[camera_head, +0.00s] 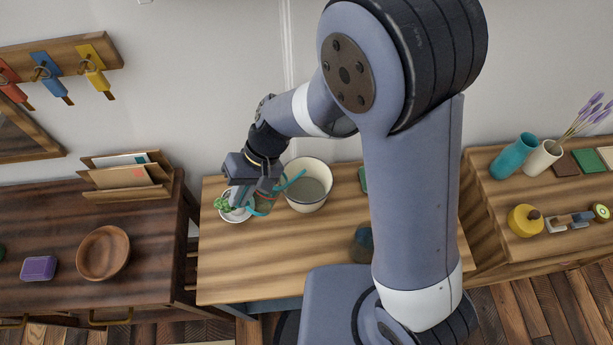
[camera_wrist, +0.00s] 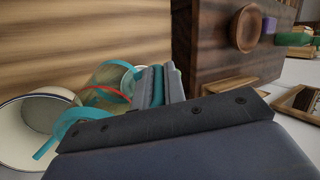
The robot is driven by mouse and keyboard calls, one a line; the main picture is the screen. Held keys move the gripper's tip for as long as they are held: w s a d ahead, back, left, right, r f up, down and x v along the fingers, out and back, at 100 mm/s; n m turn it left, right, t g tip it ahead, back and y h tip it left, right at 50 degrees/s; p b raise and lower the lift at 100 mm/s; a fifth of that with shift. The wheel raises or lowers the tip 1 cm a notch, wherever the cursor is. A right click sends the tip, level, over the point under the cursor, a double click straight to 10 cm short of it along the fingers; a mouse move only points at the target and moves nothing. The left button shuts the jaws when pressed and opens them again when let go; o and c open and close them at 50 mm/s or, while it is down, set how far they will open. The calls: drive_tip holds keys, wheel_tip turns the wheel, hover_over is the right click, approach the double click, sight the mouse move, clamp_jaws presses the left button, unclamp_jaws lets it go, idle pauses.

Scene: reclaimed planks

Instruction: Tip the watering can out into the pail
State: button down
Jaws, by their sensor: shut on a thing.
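The watering can (camera_head: 266,203) has a see-through body and teal parts; its body is partly hidden by my gripper in the head view. In the wrist view the can (camera_wrist: 108,78) shows a red line and a curved teal spout. My gripper (camera_head: 240,197) is shut on the can's teal handle, which shows between the fingers (camera_wrist: 160,88) in the wrist view. The cream pail (camera_head: 309,188) stands on the table just right of the can. The spout reaches over the pail's left rim. The pail (camera_wrist: 25,125) is partly cut off at left in the wrist view. I cannot tell the can's exact tilt or any flow.
A potted green plant (camera_head: 222,203) is close beside my gripper. A green thing (camera_head: 363,180) and a dark blue thing (camera_head: 361,243) are partly hidden by my arm. The table front (camera_head: 250,275) is clear. A dark side table (camera_head: 155,260) holds a wooden bowl (camera_head: 103,253).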

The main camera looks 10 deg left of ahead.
drive_tip(key=shift+s+a+f, duration=0.25)
drive_tip(key=shift+s, duration=0.05)
drive_tip(key=s+a+f+t+h+p, duration=0.4)
drive_tip(key=f+h+p, duration=0.1)
drive_tip(key=f, duration=0.5)
drive_tip(key=shift+a+t, duration=0.15)
drive_tip(key=shift+t, duration=0.15)
idle(0.5)
